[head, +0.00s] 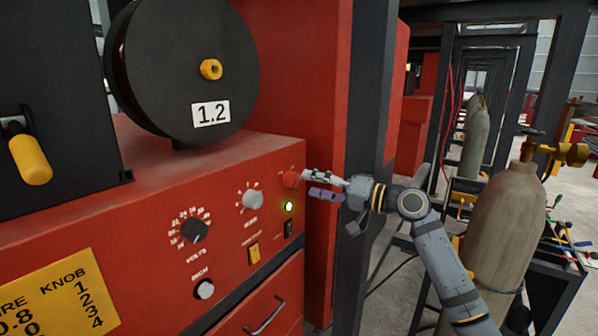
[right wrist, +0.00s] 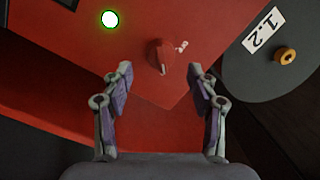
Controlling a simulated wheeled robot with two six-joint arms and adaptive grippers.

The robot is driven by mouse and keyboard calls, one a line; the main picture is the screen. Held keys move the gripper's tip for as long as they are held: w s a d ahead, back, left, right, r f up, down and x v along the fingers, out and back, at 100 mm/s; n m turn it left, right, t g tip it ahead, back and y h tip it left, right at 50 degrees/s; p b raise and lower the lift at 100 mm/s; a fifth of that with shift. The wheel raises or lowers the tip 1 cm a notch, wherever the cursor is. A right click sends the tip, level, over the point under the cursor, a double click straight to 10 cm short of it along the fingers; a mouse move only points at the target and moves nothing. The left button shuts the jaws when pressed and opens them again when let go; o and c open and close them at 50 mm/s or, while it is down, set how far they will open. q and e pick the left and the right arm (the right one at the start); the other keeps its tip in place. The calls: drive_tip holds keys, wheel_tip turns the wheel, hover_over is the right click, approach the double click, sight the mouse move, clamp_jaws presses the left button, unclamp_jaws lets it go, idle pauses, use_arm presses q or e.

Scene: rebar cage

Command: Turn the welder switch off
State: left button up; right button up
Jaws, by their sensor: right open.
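The red welder panel carries a red rotary knob (head: 291,178) near its right end, with a lit green lamp (head: 289,207) and a small black switch (head: 288,228) below it. The knob also shows in the right wrist view (right wrist: 160,56), with a white pointer mark on it and small white marks beside it. My right gripper (head: 310,184) is open, its fingers just right of the knob in the head view. In the right wrist view the knob lies ahead, between and beyond the two fingertips (right wrist: 158,80); contact cannot be made out. My left gripper is out of view.
The panel also has a black dial (head: 194,231), a grey dial (head: 252,200) and a yellow switch (head: 254,253). A black wire spool (head: 185,70) stands above. A dark post (head: 368,90) rises behind my right gripper, and a gas cylinder (head: 505,225) stands at right.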

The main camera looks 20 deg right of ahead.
sight(299, 182)
drive_tip(key=p+x, duration=0.1)
drive_tip(key=x, duration=0.3)
drive_tip(key=shift+s+a+r+p, duration=0.1)
drive_tip(key=shift+r+p, duration=0.15)
drive_tip(key=shift+p, duration=0.15)
drive_tip(key=shift+w+a+f, duration=0.2)
drive_tip(key=shift+w+f, duration=0.05)
drive_tip(key=shift+w, duration=0.05)
drive_tip(key=shift+c, duration=0.8)
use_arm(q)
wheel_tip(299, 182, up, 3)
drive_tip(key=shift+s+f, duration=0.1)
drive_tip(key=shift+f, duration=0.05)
use_arm(e)
drive_tip(key=c, duration=1)
